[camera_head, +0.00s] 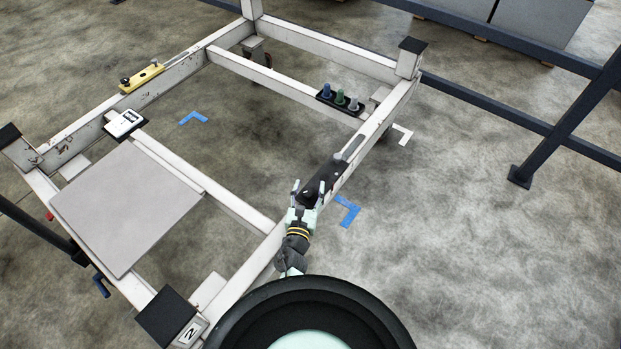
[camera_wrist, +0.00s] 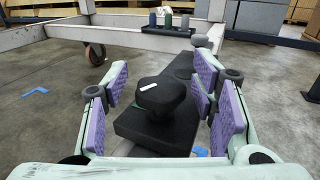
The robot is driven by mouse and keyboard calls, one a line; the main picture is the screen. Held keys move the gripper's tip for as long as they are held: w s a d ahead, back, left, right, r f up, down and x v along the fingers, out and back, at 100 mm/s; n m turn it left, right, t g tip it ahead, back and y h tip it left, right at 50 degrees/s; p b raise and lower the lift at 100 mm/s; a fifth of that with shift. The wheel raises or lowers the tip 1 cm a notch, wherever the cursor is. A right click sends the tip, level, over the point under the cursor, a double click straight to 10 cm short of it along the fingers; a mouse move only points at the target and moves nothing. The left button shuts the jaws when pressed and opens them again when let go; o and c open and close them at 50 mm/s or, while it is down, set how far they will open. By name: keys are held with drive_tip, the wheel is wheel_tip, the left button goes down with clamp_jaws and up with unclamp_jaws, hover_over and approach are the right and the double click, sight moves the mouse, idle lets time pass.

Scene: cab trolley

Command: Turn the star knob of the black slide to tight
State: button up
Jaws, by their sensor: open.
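The black slide (camera_head: 328,174) lies along the near right rail of the white trolley frame. Its black star knob (camera_wrist: 160,97) stands upright on the slide's near end, with a white mark on top. In the wrist view the slide body (camera_wrist: 150,137) shows below and behind the knob. My gripper (camera_head: 308,191) is open at the slide's near end. In the wrist view its purple-padded fingers stand left and right of the knob, apart from it. In the head view the knob is partly hidden by the gripper.
A yellow slide (camera_head: 142,78) with a black knob sits on the far left rail. A black holder with several coloured pegs (camera_head: 340,98) stands on the cross rail. A white device (camera_head: 125,123) and a grey panel (camera_head: 125,210) are at left. Dark blue railing (camera_head: 500,113) runs at right.

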drive_tip(key=shift+w, duration=0.2)
drive_tip(key=shift+s, duration=0.1)
drive_tip(key=c, duration=1.2)
drive_tip(key=shift+o, duration=0.2)
